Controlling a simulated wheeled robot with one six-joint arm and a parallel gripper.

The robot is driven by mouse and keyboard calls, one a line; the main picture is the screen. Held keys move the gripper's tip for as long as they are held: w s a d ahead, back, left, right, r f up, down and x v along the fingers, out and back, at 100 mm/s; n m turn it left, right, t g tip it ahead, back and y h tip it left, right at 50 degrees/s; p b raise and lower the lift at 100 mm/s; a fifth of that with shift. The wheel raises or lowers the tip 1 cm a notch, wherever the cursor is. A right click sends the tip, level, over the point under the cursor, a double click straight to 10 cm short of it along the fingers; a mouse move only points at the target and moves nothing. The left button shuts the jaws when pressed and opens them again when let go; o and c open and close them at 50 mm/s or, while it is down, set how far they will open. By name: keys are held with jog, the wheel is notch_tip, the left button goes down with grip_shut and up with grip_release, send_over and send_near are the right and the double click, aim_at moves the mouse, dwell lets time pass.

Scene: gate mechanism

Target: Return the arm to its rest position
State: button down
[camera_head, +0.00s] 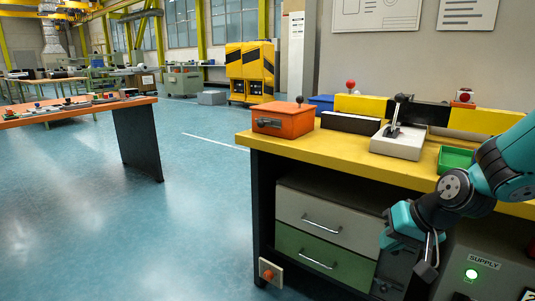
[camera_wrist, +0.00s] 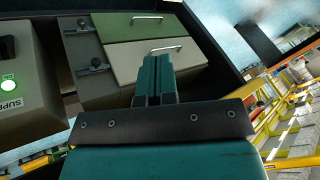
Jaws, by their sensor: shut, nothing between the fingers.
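My teal arm (camera_head: 505,165) reaches in from the right edge of the head view and bends down in front of the workbench (camera_head: 300,155). My gripper (camera_head: 388,241) hangs below the tabletop edge, in front of the cabinet, near the drawers. In the wrist view my gripper (camera_wrist: 154,75) shows two teal fingers pressed together, with nothing between them. The fingers point toward the grey drawer (camera_wrist: 150,58) and the green drawer (camera_wrist: 130,27). I cannot tell the exact gap between fingertips and cabinet.
On the bench stand an orange box (camera_head: 283,121), a grey lever unit (camera_head: 398,142) and a green tray (camera_head: 455,158). A supply box (camera_head: 490,270) with a lit green lamp is below right. Open floor (camera_head: 200,220) lies left.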

jog(key=s+a+r+n+g, duration=0.2)
jog(key=s+a+r+n, duration=0.15)
jog(key=s, duration=0.35)
jog(key=s+a+r+n+g, duration=0.1)
jog(key=s+a+r+n, duration=0.2)
jog(key=s, duration=0.5)
jog(key=s+a+r+n+g, duration=0.2)
jog(key=s+a+r, duration=0.1)
jog(key=s+a, duration=0.3)
notch_tip(320, 180, up, 28)
jog(key=s+d+p, duration=0.1)
jog(key=p, duration=2.7)
jog(key=shift+s+d+r+p, duration=0.2)
jog(key=shift+s+p, duration=0.05)
jog(key=shift+p, duration=0.1)
